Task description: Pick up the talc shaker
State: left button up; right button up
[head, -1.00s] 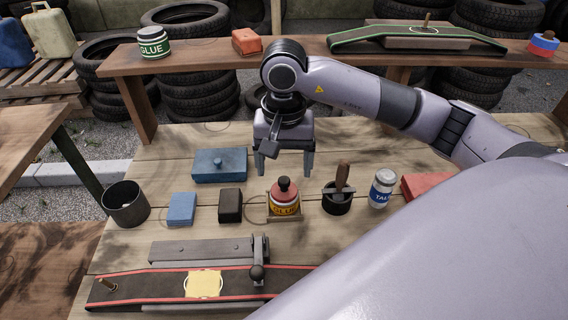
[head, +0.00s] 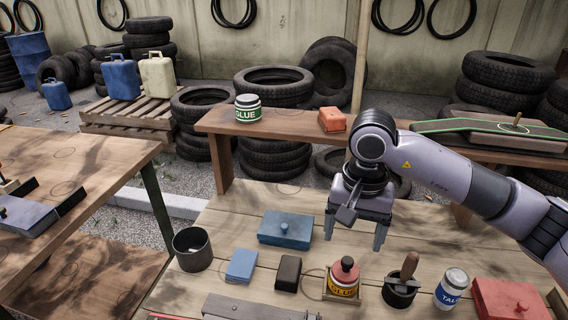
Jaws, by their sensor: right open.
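The talc shaker (head: 451,289) is a small white can with a blue label and a grey top. It stands upright on the wooden table at the lower right, between a dark pot and a red box. My right gripper (head: 354,238) points down over the table, open and empty. It is behind and to the left of the talc shaker, apart from it, above the table near the blue lidded box. My left gripper is not in view.
A blue lidded box (head: 285,230), a dark block (head: 288,273) and an open can (head: 192,249) stand further left. A raised shelf (head: 290,124) runs behind.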

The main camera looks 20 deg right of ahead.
aim_at(456, 279)
jog(key=k+j, duration=0.8)
jog(key=k, duration=0.05)
